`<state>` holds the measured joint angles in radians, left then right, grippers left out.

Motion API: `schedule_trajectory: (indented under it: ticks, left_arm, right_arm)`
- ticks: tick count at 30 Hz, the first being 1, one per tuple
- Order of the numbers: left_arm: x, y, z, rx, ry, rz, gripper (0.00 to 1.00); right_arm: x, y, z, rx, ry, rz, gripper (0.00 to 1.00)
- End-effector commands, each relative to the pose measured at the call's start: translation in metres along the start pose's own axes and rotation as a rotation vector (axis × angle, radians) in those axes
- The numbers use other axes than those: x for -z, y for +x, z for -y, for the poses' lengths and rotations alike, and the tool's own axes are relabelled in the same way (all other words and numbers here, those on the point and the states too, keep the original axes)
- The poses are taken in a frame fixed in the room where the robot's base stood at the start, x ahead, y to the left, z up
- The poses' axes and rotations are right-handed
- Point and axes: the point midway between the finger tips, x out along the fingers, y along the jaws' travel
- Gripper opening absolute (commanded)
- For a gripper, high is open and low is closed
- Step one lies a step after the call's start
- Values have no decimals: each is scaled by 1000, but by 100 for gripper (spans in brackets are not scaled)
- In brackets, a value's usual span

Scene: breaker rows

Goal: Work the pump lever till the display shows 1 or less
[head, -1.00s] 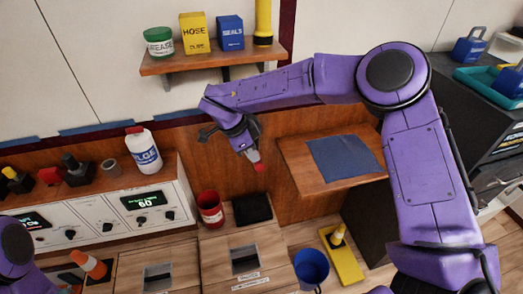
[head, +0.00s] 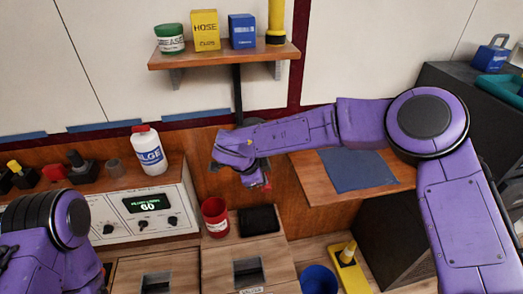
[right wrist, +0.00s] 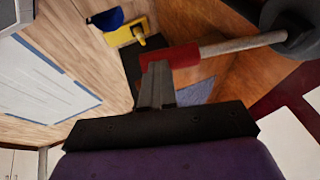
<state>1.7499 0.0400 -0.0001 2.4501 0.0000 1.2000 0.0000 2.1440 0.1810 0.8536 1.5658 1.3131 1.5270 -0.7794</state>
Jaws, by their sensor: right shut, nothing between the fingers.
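The pump lever shows in the right wrist view, its red grip (right wrist: 182,56) on a pale shaft running to a dark round hub at the upper right. In the head view only a small red bit of it (head: 267,185) shows beside my right gripper. My right gripper (right wrist: 157,70) is shut and empty, its fingertips at the end of the red grip; whether they touch it I cannot tell. It also shows in the head view (head: 258,178), before the wooden wall. The display (head: 146,203) on the white panel reads 60. My left gripper is out of view; its arm fills the lower left.
A white bottle (head: 148,150) stands on the panel's ledge. A red cup (head: 215,216) and a black pad (head: 259,219) lie below my right gripper. A shelf (head: 220,57) with containers hangs above. A wooden surface with a blue mat (head: 355,170) lies at the right.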

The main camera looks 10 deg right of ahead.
Motion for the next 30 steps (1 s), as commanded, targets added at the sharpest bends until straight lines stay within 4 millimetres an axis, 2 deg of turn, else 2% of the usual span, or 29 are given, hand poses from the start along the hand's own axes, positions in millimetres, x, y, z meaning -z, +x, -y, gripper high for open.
schedule_trajectory:
  ticks: [1, 7, 11, 18, 19, 20, 30]
  left_arm:
    - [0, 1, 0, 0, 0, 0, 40]
    - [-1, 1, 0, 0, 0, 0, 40]
    - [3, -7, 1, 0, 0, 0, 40]
    - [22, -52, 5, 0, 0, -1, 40]
    - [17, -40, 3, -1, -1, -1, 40]
    - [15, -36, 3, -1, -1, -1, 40]
    - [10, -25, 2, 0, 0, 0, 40]
  right_arm:
    - [-2, 6, -7, -16, -8, -2, 0]
    - [-2, 7, -8, -21, -8, -3, 0]
    - [1, -1, -7, -21, -8, -3, 0]
    - [12, -51, 4, -6, -1, -2, 0]
    - [8, -51, 1, -3, 2, -1, 0]
    - [7, -57, 0, -1, 1, -1, 0]
    - [8, -144, -3, 3, 5, -1, 0]
